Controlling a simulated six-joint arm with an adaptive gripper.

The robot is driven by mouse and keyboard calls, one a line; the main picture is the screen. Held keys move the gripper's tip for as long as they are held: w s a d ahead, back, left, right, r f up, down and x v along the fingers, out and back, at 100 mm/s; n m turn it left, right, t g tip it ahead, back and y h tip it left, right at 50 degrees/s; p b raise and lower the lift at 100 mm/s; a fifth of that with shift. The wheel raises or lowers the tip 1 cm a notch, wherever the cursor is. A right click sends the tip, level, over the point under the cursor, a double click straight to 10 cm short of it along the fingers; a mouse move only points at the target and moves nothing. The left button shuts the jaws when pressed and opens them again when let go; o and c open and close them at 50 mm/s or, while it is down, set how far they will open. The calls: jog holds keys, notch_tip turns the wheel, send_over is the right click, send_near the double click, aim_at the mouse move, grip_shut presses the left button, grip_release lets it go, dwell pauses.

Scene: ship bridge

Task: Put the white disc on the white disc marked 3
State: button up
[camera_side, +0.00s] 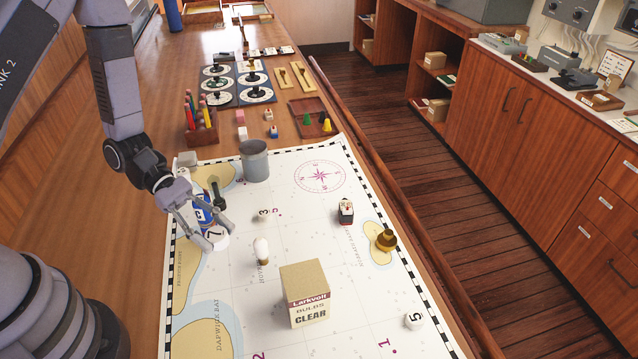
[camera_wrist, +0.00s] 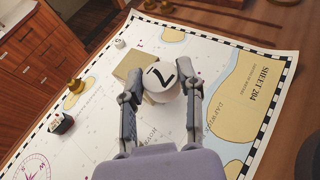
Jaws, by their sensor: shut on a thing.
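A white disc marked 7 (camera_side: 216,239) is between the fingers of my gripper (camera_side: 212,236), over the left side of the chart. In the wrist view the same disc (camera_wrist: 160,82) shows its 7 to the camera, with a finger of my gripper (camera_wrist: 161,86) on either side. My gripper is shut on it. I cannot tell its exact height above the chart. The white disc marked 3 (camera_side: 263,214) lies on the chart to the right of my gripper and apart from it. I do not make it out in the wrist view.
A white bulb (camera_side: 261,250) and a bulb carton (camera_side: 305,293) stand in front of disc 3. A grey cup (camera_side: 255,163) stands behind it. A blue-white can (camera_side: 200,212) is beside my gripper. A brass object (camera_side: 386,240) and disc 5 (camera_side: 414,321) are to the right.

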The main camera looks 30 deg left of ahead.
notch_tip(320, 180, up, 3)
jog(key=shift+f, duration=0.1)
jog(key=s+a+m+g+y, duration=0.2)
jog(key=s+m+g+y, duration=0.3)
jog(key=s+m+g, duration=0.15)
jog(key=s+a+m+g+y, duration=0.3)
jog(key=s+m+g+y, duration=0.3)
jog(key=s+m, duration=0.2)
jog(key=w+a+m+t+y, duration=0.3)
jog(key=a+m+y, duration=0.5)
jog(key=m+y, duration=0.3)
jog(key=m+t+y, duration=0.4)
jog(key=m+t, duration=1)
jog(key=t, duration=0.2)
send_over(266, 214)
jog(key=shift+g, duration=0.25)
notch_tip(266, 214, down, 15)
jog(key=shift+s+r, duration=0.15)
jog(key=shift+f, duration=1.75)
